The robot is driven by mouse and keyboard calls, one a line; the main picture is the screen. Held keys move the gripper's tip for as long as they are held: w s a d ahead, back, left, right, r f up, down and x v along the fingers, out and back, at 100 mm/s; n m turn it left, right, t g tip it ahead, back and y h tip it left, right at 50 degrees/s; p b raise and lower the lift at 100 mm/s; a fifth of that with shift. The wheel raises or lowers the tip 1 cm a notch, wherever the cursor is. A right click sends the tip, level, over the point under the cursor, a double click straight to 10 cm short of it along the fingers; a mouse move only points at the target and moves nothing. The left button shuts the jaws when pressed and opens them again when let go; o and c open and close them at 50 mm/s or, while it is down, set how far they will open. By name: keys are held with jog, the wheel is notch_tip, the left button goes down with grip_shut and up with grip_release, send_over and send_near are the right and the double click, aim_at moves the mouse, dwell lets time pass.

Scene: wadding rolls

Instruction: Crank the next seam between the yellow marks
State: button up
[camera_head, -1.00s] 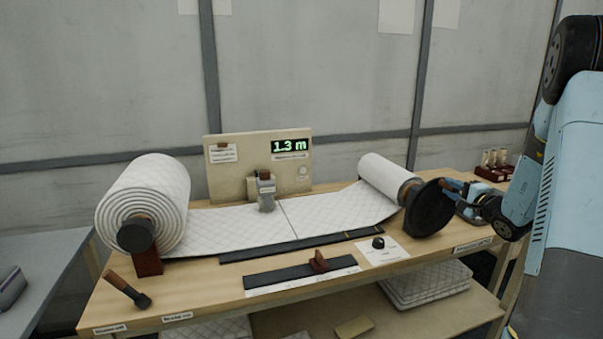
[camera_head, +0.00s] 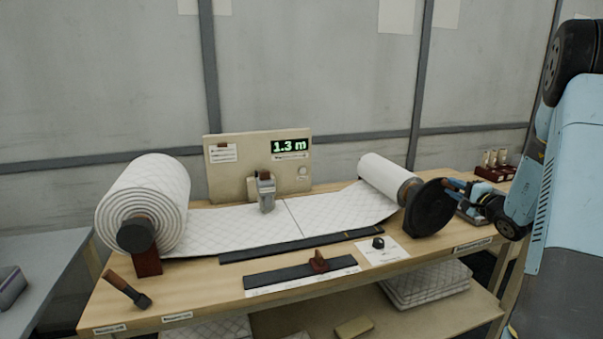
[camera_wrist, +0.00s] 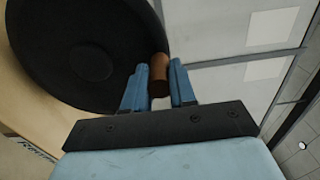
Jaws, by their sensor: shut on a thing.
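The quilted white wadding runs from the big roll (camera_head: 165,190) at left, across the bench, to the smaller take-up roll (camera_head: 385,177) at right. A dark seam line (camera_head: 292,217) crosses the web right of the grey metering head (camera_head: 266,190). A small yellow mark (camera_head: 347,233) shows on the dark front strip (camera_head: 300,245). A black crank disc (camera_head: 431,209) sits at the take-up roll's end; it fills the upper left of the wrist view (camera_wrist: 60,75). My gripper (camera_wrist: 159,85) is shut on the disc's brown crank handle (camera_wrist: 159,68). The display (camera_head: 289,146) reads 1.3 m.
A dark ruler bar with a brown knob (camera_head: 319,262) lies at the bench front. A brown-handled tool (camera_head: 126,290) lies at front left. A white card with a black knob (camera_head: 379,246) lies near the disc. Folded wadding (camera_head: 430,283) sits on the lower shelf.

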jog(key=shift+d+f, duration=0.3)
jog(key=shift+d, duration=0.15)
jog(key=shift+w+d+f, duration=0.3)
jog(key=shift+w+d, duration=0.05)
jog(key=shift+d, duration=0.45)
jog(key=shift+w+d+f, duration=0.3)
jog(key=shift+d+f, duration=0.15)
jog(key=shift+d, duration=0.25)
jog(key=shift+d, duration=0.1)
jog(key=shift+w+d+f, duration=0.3)
jog(key=shift+d+f, duration=0.2)
jog(key=shift+d, duration=0.1)
jog(key=shift+d, duration=0.1)
dwell(0.3)
